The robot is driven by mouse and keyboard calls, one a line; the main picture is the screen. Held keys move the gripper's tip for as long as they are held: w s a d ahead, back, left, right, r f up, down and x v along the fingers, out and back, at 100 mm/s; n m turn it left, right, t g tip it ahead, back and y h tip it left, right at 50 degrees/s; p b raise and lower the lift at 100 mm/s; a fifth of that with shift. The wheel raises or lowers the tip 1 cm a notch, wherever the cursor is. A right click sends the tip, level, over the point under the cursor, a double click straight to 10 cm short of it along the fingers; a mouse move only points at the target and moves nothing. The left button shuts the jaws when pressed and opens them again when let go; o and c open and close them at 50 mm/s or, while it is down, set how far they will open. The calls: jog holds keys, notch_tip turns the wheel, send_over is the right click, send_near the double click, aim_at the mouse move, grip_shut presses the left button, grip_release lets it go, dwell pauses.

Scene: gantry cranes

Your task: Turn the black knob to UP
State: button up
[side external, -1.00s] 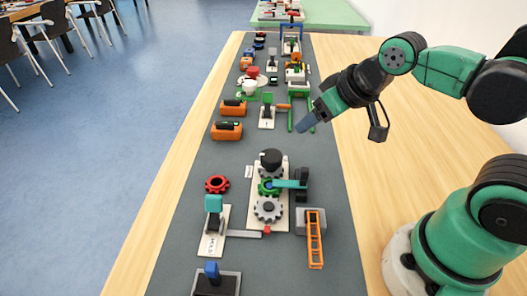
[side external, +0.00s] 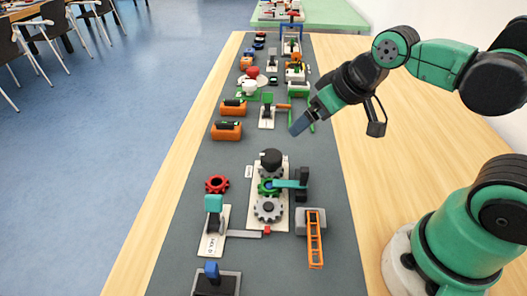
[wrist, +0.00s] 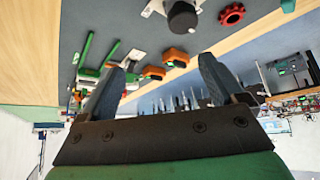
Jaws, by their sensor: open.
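The black knob (side external: 271,158) sits on top of a grey gear at the far end of a cream base plate (side external: 283,221), with a small white label plate (side external: 248,171) beside it. It also shows at the top of the wrist view (wrist: 182,17). No lettering on the label can be read. My gripper (side external: 299,124) is above the mat, up and to the right of the knob and apart from it. In the wrist view its two fingers (wrist: 162,85) stand wide apart with nothing between them.
A green gear (side external: 268,187) and a grey gear (side external: 268,209) share the plate, with a teal arm (side external: 290,184) over them. A red gear (side external: 217,184) lies left. Orange blocks (side external: 227,131) stand beyond. A teal-topped lever (side external: 214,204) and an orange ladder (side external: 315,238) are nearer.

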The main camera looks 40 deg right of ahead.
jog(key=n+g, duration=0.5)
jog(key=g, duration=0.1)
send_over(273, 155)
jog(key=f, duration=0.3)
jog(key=shift+s+d, duration=0.2)
jog(key=shift+s, duration=0.1)
jog(key=shift+w+a+f+n+g, duration=0.2)
jog(key=shift+w+f+n+g, duration=0.1)
jog(key=shift+f, duration=3.05)
jog(key=c, duration=1.3)
